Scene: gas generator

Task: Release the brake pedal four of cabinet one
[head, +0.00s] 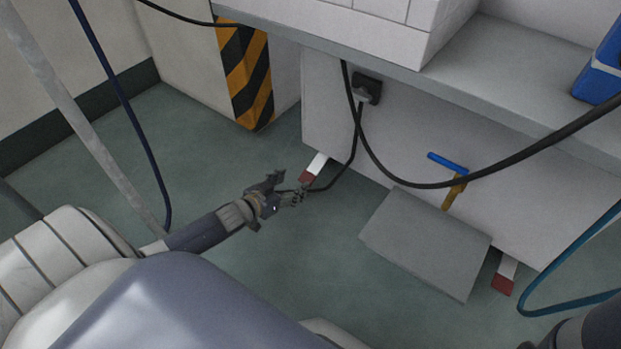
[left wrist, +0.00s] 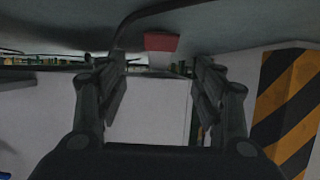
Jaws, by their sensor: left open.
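Two brake pedals with white arms and red tips stick out low from the white cabinet (head: 390,140). One pedal (head: 307,175) is at the cabinet's left end, the other pedal (head: 504,276) at its right end. No numbers are readable on them. My left gripper (head: 288,188) is open and empty, just short of the left pedal. In the left wrist view the left pedal's red tip (left wrist: 161,42) shows beyond and between the open fingers (left wrist: 160,75), with no visible contact. My right gripper is not in view.
A black cable (head: 355,150) hangs from a socket (head: 367,89) and passes close to my left gripper. A grey plate (head: 425,240) and a blue-handled valve (head: 448,163) stand between the pedals. A black-and-yellow striped post (head: 245,75) is behind left. Green floor (head: 190,150) is open around the arm.

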